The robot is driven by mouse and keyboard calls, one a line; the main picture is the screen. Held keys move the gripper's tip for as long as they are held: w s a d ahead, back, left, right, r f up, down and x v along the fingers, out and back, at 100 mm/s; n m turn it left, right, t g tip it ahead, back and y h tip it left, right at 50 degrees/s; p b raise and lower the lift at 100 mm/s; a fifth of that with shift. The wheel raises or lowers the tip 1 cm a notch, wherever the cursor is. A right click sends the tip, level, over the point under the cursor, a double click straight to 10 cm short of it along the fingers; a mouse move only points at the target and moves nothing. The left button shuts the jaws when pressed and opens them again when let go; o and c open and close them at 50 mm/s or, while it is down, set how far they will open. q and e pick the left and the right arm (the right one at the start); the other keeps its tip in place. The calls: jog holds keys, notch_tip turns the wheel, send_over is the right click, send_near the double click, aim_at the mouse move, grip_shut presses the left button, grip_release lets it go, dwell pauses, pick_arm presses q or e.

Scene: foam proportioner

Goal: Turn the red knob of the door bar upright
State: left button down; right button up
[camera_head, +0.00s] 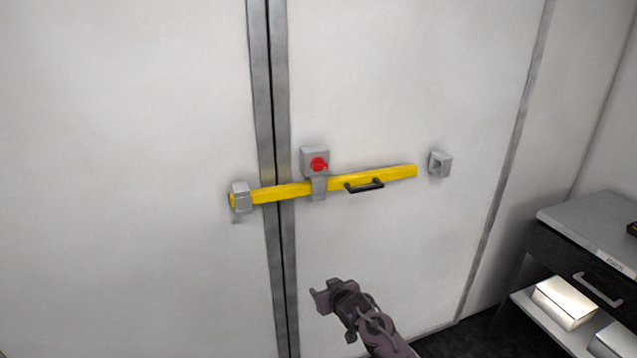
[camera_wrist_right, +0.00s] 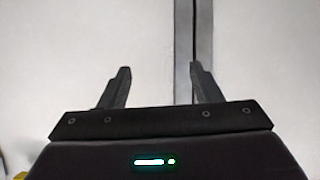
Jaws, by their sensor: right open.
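The red knob (camera_head: 319,164) sits on the front of a grey box (camera_head: 315,153) above the yellow door bar (camera_head: 345,183). The knob is small here, and I cannot tell its exact angle. The bar lies nearly level across the door seam, with its left end in a grey bracket (camera_head: 241,198). Its right end stops short of another grey bracket (camera_head: 441,164). A black handle (camera_head: 364,186) is on the bar. My right gripper (camera_head: 322,299) is below the bar, apart from it; in the right wrist view its open fingers (camera_wrist_right: 158,85) hold nothing. My left gripper is not in view.
White double doors (camera_head: 400,80) with grey metal edge strips (camera_head: 272,120) fill the background. A dark drawer unit (camera_head: 585,265) with a grey top stands at the right, with pale boxes (camera_head: 565,302) on its lower shelf. The space before the doors is clear.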

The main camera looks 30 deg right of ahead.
jog(key=w+d+r+t+h+b, duration=0.1)
jog(key=w+r+t, duration=0.1)
jog(key=r, duration=0.7)
jog(key=w+d+r+t+b, duration=0.1)
jog(key=w+d+r, duration=0.1)
jog(key=r, duration=0.7)
jog(key=m+t+h, duration=0.1)
jog(key=t, duration=0.2)
send_near(321, 167)
jog(key=w, duration=0.2)
jog(key=x, duration=0.4)
jog(key=p+x, duration=0.1)
jog(key=x, duration=0.2)
jog(key=shift+d, duration=0.3)
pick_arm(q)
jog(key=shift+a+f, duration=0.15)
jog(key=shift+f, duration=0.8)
pick_arm(e)
jog(key=shift+w, duration=0.1)
jog(key=shift+c, duration=0.2)
jog(key=c, duration=0.9)
jog(key=shift+c, duration=0.2)
